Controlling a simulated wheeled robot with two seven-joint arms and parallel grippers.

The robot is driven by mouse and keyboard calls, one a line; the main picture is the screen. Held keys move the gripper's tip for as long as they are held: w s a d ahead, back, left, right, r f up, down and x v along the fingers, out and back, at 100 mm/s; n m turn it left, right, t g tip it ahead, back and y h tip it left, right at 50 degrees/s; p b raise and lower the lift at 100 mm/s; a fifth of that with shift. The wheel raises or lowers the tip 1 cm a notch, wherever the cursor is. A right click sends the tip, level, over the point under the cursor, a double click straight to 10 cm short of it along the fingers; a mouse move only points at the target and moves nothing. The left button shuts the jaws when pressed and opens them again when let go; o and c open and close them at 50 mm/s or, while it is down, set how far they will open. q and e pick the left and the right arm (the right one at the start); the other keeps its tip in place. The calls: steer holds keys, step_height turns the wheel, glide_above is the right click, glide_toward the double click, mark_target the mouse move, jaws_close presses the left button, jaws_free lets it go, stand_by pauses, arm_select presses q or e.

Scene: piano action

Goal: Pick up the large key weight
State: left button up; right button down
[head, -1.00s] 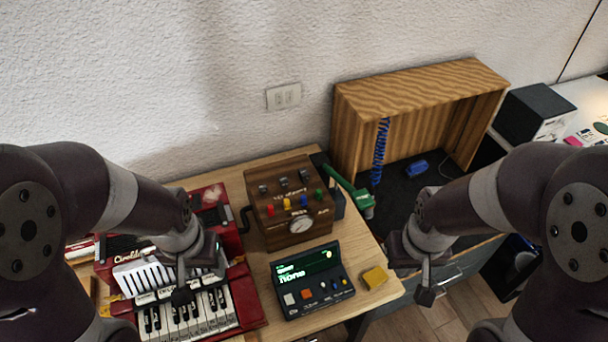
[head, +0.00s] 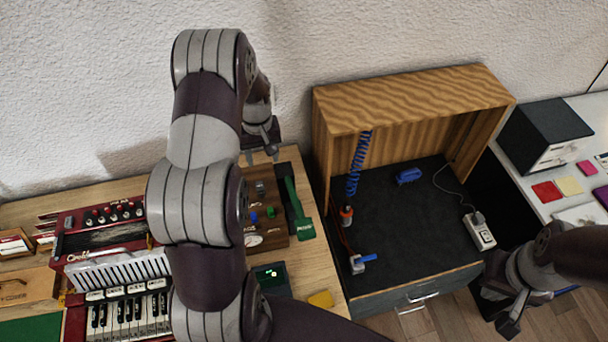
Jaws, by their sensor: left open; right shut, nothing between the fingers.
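I cannot make out a thing that is surely the large key weight; my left arm hides part of the table. My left gripper (head: 262,140) is above the table's back edge, in front of the wall, open, with nothing seen in it. My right gripper (head: 509,318) is low at the right, beyond the dark desk's front edge. It is shut and empty. A red accordion (head: 85,222) with piano keys (head: 120,318) lies on the left of the table, its right part hidden behind my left arm.
A wooden box with knobs (head: 270,239) and a green-handled tool (head: 302,225) are right of my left arm. A yellow block (head: 320,299) lies near the table's right edge. The wooden hutch (head: 410,95) and dark desk (head: 405,225) stand right; the desk's middle is mostly clear.

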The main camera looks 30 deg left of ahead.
arm_select(q)
steer(key=p, duration=0.2)
glide_above(260, 186)
steer(key=s, duration=0.1)
steer(key=f, duration=0.4)
steer(key=shift+a+f, duration=0.2)
steer(key=shift+f, duration=0.15)
steer(key=f+p, duration=0.2)
steer(key=f, duration=0.1)
steer(key=w+d+f+p, duration=0.1)
steer(key=f, duration=0.1)
steer(key=shift+s+a+f, duration=0.1)
steer(key=shift+a+f, duration=0.05)
steer(key=shift+f, duration=0.45)
steer(key=shift+a+f, duration=0.1)
steer(key=shift+f, duration=0.45)
steer(key=shift+s+a+f, duration=0.1)
steer(key=shift+a+f, duration=0.05)
steer(key=shift+w+d, duration=0.2)
jaws_close()
arm_select(e)
step_height(260, 186, up, 6)
steer(key=s+a, duration=0.1)
steer(key=shift+s+a, duration=0.15)
steer(key=shift+s, duration=0.15)
